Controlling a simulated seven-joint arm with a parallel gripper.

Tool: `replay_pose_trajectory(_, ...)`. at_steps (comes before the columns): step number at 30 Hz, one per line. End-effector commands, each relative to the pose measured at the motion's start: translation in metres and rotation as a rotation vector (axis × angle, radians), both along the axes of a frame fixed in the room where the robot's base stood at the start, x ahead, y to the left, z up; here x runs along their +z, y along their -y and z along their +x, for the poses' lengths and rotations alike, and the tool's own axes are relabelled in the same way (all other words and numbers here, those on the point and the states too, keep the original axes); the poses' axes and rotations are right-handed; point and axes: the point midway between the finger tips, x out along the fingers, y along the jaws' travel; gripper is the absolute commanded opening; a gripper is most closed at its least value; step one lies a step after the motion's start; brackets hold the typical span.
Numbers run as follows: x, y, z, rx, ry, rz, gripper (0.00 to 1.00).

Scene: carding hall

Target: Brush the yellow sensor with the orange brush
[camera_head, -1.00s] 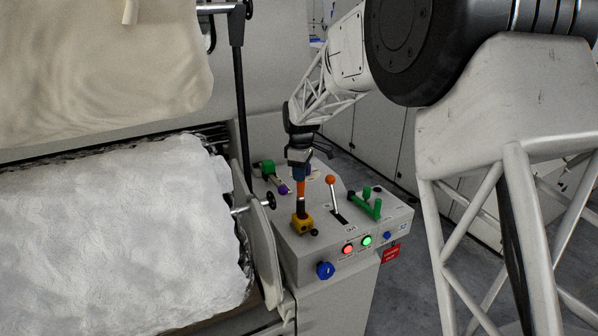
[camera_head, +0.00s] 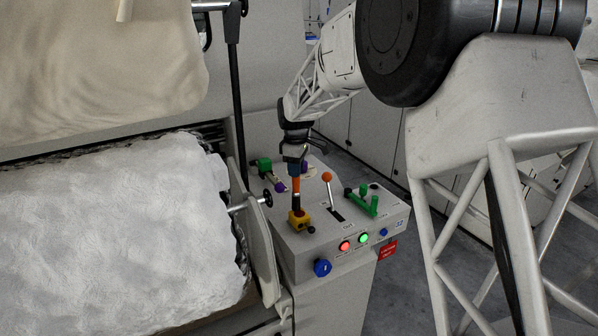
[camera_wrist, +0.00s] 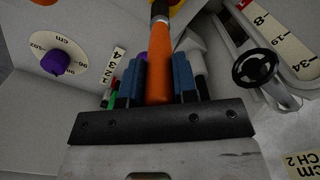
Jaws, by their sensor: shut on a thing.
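My gripper (camera_head: 294,168) is above the control box in the head view, pointing down, shut on the orange brush (camera_head: 297,187). The brush is nearly upright, its dark lower end over the yellow sensor (camera_head: 300,221). They overlap in the picture; whether they touch cannot be told. In the wrist view the orange handle (camera_wrist: 159,66) is between the blue fingers of my gripper (camera_wrist: 157,85). The brush's far end runs out of the top of that view, where a yellow patch shows. The bristle tips are not clear.
On the control box (camera_head: 290,250) are an orange-knobbed lever (camera_head: 327,178), a green handle (camera_head: 362,203), a purple knob (camera_head: 280,186), lit red and green buttons, and a blue knob (camera_head: 322,267). A black handwheel (camera_head: 267,198) stands left.

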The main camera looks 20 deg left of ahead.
Motion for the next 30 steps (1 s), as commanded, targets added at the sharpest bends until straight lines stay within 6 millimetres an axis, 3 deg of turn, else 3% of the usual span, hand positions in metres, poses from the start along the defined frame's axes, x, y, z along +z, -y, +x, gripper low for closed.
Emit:
replay_pose_trajectory(21,0.067,-0.004,0.003,0.000,0.002,0.001,0.03)
replay_pose_trajectory(30,0.080,-0.003,0.003,0.000,0.001,0.000,0.03)
